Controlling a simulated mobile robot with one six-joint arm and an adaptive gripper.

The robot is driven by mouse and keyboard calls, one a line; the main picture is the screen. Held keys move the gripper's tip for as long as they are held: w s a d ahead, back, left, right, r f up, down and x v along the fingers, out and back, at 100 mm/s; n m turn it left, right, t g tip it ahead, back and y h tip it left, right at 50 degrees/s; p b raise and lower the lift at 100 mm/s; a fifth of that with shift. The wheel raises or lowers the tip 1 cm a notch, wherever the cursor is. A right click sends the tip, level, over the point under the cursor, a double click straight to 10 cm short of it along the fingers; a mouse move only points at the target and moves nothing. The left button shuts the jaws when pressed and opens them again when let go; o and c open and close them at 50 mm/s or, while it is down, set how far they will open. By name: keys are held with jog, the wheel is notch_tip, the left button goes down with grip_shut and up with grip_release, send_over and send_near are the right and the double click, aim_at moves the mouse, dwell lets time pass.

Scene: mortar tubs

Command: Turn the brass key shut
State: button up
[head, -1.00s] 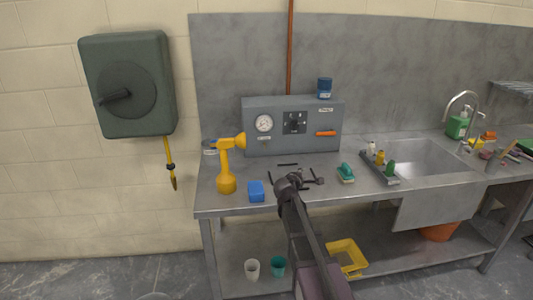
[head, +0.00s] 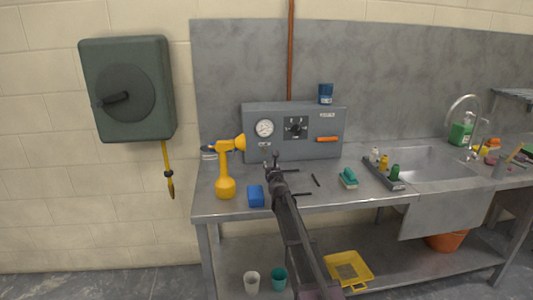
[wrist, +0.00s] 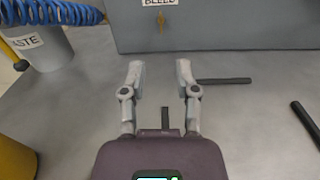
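A small brass key (wrist: 161,20) sits on the front of the grey panel box (wrist: 220,28), just under a white label reading "BLEED" at the top of the wrist view. It looks upright there. In the head view the key is too small to make out. My gripper (wrist: 160,70) is open and empty, its two fingers apart and pointing toward the panel, with the key ahead of the gap between them. In the head view my gripper (head: 272,161) is over the bench in front of the panel's left part.
Dark bars (wrist: 224,81) lie on the bench near my fingers. A green-topped brush (head: 348,178) and a small bottle tray (head: 382,176) are to the right, before the sink.

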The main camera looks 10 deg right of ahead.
aim_at(265, 150)
jog(key=shift+w, duration=0.1)
jog(key=w, duration=1.3)
jog(key=shift+w, duration=0.3)
jog(key=shift+c, duration=0.2)
grip_shut()
jog(key=shift+d, duration=0.2)
jog(key=shift+a, duration=0.1)
